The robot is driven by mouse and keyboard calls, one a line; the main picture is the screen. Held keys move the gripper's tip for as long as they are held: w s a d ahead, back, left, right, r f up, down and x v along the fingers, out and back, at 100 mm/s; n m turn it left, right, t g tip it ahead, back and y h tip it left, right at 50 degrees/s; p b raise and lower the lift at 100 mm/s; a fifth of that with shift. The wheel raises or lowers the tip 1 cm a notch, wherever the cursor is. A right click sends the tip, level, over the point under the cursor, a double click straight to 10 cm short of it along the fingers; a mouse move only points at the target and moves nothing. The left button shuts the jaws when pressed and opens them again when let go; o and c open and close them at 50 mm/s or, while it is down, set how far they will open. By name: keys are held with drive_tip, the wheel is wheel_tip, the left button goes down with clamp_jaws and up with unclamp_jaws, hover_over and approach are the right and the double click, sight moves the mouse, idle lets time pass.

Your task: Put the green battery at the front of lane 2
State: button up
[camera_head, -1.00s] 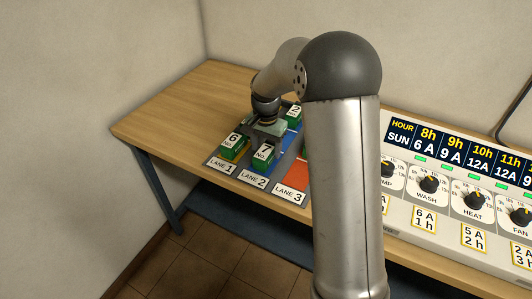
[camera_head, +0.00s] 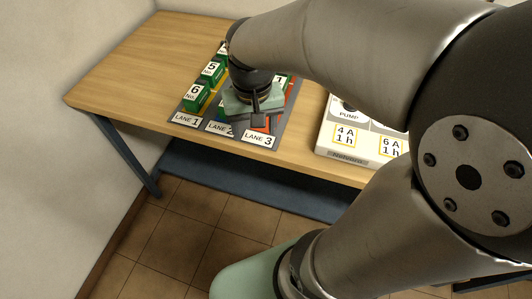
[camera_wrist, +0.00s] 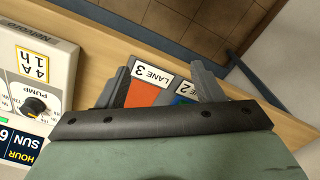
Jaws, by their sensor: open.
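The lane rack has label plates for lane 1 (camera_head: 185,119), lane 2 (camera_head: 218,127) and lane 3 (camera_head: 257,140). Green battery No. 6 (camera_head: 196,95) stands at the front of lane 1, with green No. 5 (camera_head: 212,72) behind it. My gripper (camera_head: 258,118) is over lanes 2 and 3 and hides most of both. In the wrist view my gripper (camera_wrist: 160,82) is open; the bare orange floor of lane 3 (camera_wrist: 144,94) and a little blue of lane 2 (camera_wrist: 187,88) show between the fingers.
A white control panel (camera_head: 345,130) with knobs stands right of the rack; it also shows in the wrist view (camera_wrist: 40,80). The wooden table (camera_head: 130,75) is clear left of the rack. Its front edge lies close before the lane labels.

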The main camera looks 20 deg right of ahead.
drive_tip(key=s+f+n, duration=0.2)
drive_tip(key=s+f, duration=0.1)
drive_tip(key=s, duration=0.5)
drive_tip(key=shift+s, duration=0.15)
